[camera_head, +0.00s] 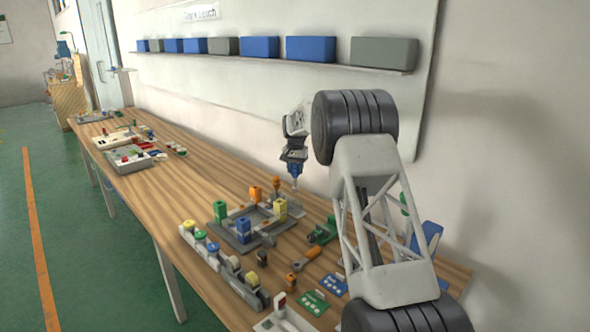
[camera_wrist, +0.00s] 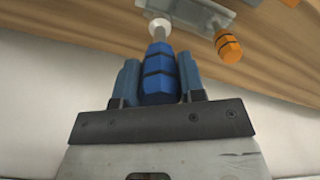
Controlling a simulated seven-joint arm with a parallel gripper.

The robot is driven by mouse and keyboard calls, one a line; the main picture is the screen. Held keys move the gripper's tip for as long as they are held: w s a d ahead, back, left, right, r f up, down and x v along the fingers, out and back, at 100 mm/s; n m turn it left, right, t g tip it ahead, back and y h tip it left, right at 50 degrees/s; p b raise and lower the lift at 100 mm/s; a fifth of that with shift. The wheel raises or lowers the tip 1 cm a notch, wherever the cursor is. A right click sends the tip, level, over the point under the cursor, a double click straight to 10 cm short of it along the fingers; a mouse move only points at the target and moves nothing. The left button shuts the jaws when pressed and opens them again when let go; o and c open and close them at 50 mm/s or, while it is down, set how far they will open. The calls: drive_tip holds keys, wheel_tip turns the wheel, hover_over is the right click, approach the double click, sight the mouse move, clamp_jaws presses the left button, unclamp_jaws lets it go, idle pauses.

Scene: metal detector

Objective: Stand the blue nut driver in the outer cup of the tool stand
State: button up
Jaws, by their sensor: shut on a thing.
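The blue nut driver (camera_wrist: 159,75) is gripped by its handle, between the fingers of my gripper (camera_wrist: 160,88). Its shaft points away from the palm, towards a pale ring (camera_wrist: 159,27); whether the tip is in, over or part of that ring I cannot tell. A grey piece (camera_wrist: 200,12), perhaps the tool stand, lies beside the ring. In the head view my gripper (camera_head: 294,170) is above the back of the bench by the wall, with the driver hanging roughly upright. An orange-handled tool (camera_head: 277,184) stands just left of it; an orange handle also shows in the wrist view (camera_wrist: 228,46).
A grey fixture (camera_head: 212,222) with green, blue and yellow blocks stands left of my gripper. A row of round-topped parts (camera_head: 232,265) lies in front. Green cards (camera_head: 313,302) and loose tools lie nearer. The wall is close behind; a shelf of bins (camera_head: 260,47) hangs above.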

sight(295, 188)
drive_tip(key=shift+f, duration=0.1)
drive_tip(key=shift+f, duration=2.25)
drive_tip(key=shift+f, duration=2.8)
idle(1.2)
drive_tip(key=o, duration=1.2)
drive_tip(key=shift+r, duration=3.75)
